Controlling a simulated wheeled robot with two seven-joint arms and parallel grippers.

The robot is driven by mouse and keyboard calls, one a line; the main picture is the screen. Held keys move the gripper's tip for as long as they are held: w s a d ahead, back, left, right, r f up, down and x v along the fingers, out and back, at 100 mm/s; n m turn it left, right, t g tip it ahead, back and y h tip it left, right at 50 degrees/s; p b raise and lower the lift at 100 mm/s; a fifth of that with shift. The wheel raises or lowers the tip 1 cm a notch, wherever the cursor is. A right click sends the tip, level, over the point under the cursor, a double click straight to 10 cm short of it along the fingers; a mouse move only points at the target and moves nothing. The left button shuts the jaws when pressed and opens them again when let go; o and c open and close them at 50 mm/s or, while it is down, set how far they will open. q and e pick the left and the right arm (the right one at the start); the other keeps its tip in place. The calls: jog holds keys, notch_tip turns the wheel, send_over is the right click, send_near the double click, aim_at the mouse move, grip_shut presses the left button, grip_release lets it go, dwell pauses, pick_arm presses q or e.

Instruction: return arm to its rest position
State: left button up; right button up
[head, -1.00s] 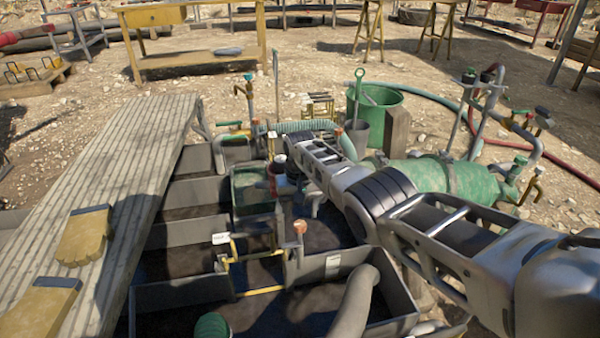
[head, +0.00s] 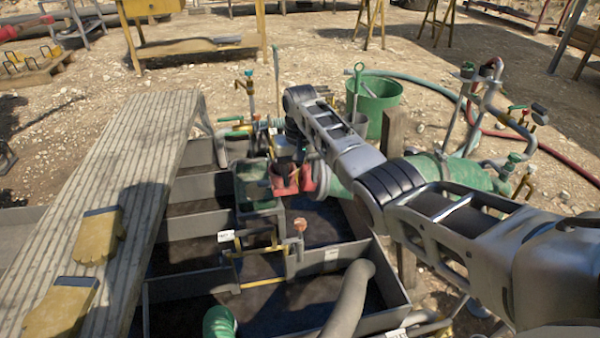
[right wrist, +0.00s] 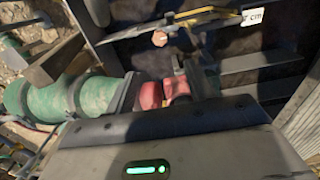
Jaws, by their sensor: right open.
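My right arm (head: 375,190) reaches in from the right over the mud tank (head: 370,320) and bends down at its far end. My right gripper (head: 284,180) hangs below that bend, by a red fitting (head: 308,180) at the end of a green cylinder (head: 440,172). In the right wrist view my gripper's dark body fills the bottom, and the red fitting (right wrist: 150,93) shows just past it. The jaws are open, with nothing visibly held. Whether they touch the fitting cannot be told. My left gripper is out of view.
A plank walkway (head: 135,180) with yellow gloves (head: 99,236) lies left of the tank. A green bucket (head: 376,105) and a wooden post (head: 394,133) stand behind my arm. Pipes with valves (head: 490,100) rise at right. Open gravel lies beyond.

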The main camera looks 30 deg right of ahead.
jog(key=s+a+f+n+t+p, duration=0.5)
jog(key=s+a+f, duration=0.3)
jog(key=s+f, duration=0.45)
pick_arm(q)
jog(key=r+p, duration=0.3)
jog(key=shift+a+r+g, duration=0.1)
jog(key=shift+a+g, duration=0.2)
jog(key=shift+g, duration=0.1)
pick_arm(e)
jog(key=s+a+r+t+y, duration=0.1)
jog(key=s+a+r+t, duration=0.1)
jog(key=s+r, duration=0.4)
jog(key=s+a+r+t+y, duration=0.2)
jog(key=s+a+r, duration=0.3)
jog(key=s, duration=0.5)
notch_tip(320, 180, up, 2)
jog(key=shift+s+r+t, duration=0.15)
jog(key=shift+s+t, duration=0.15)
jog(key=shift+t, duration=0.5)
